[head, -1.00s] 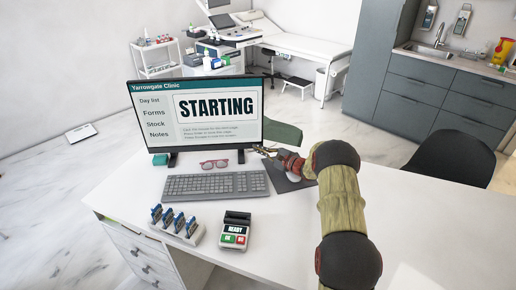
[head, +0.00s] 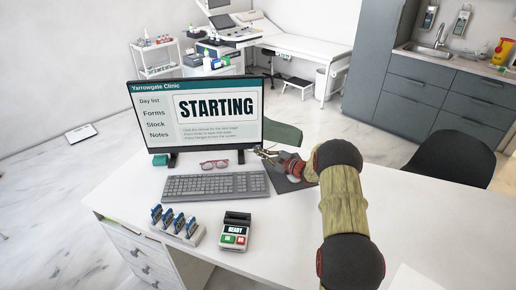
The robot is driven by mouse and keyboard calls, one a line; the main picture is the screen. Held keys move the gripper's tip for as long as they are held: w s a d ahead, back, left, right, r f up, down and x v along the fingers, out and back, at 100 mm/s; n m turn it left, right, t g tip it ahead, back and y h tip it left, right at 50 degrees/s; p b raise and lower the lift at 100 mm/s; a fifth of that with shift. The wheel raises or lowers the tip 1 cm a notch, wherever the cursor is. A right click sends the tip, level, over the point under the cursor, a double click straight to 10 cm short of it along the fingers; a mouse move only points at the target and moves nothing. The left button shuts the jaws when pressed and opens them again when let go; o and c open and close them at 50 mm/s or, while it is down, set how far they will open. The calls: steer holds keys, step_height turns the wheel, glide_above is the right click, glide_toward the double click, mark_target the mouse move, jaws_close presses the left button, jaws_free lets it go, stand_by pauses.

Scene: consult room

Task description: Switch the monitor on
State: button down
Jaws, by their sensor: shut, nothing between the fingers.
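The monitor (head: 150,108) stands upright at the back of the white desk. Its screen is lit, with the heading "Yarrowgate Clinic", a side list of pages and a large "STARTING" box. My gripper (head: 257,150) is shut and empty, close to the monitor's lower right corner. I cannot tell whether its fingertips touch the monitor's edge. No power button is visible from here.
On the desk (head: 420,215) are a keyboard (head: 214,186), red glasses (head: 214,164), a teal box (head: 160,160), a card terminal (head: 235,230) reading "READY" and a rack of blue items (head: 177,222). A dark mat (head: 280,180) lies under my gripper. The desk's right side is clear.

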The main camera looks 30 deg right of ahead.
steer(key=shift+s+a, duration=0.3)
steer(key=shift+s, duration=0.5)
steer(key=shift+s+a, duration=0.3)
steer(key=shift+s, duration=0.45)
steer(key=shift+s+a, duration=0.3)
steer(key=shift+s, duration=0.5)
